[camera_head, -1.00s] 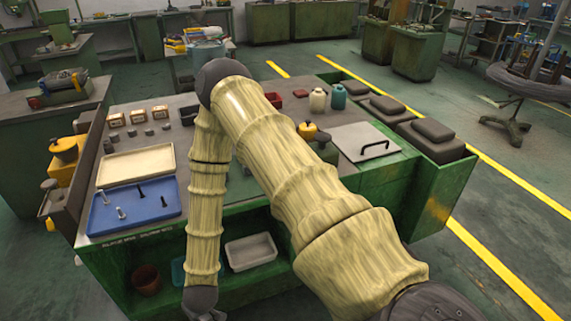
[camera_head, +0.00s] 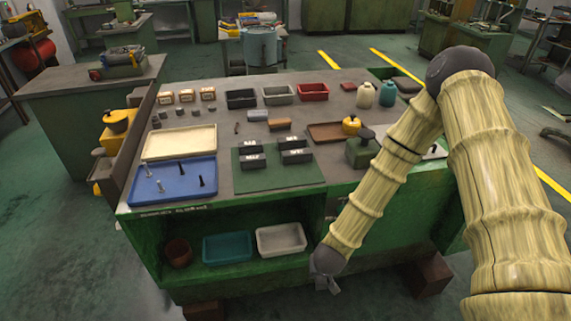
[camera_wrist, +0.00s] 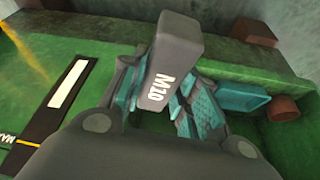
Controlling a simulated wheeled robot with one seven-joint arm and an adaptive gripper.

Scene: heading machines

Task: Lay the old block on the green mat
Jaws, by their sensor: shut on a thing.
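My gripper (camera_head: 327,283) hangs low in front of the bench, beside the lower shelf opening. In the wrist view my gripper (camera_wrist: 165,100) is shut on a dark grey block (camera_wrist: 172,52) marked M10, held between its teal finger pads. The block is too small to make out in the head view. The green mat (camera_head: 282,182) lies on the bench top near the front edge, higher than my gripper and to its left. Several dark blocks with white labels, such as one block (camera_head: 290,143), stand on the mat's back and middle; its front strip is bare.
Left of the mat are a blue tray (camera_head: 172,194) with bolts and a cream tray (camera_head: 178,142). Right of it are a green press-like device (camera_head: 360,152) and a brown tray (camera_head: 325,132). The shelf below holds a teal bin (camera_head: 228,247) and a white bin (camera_head: 281,239).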

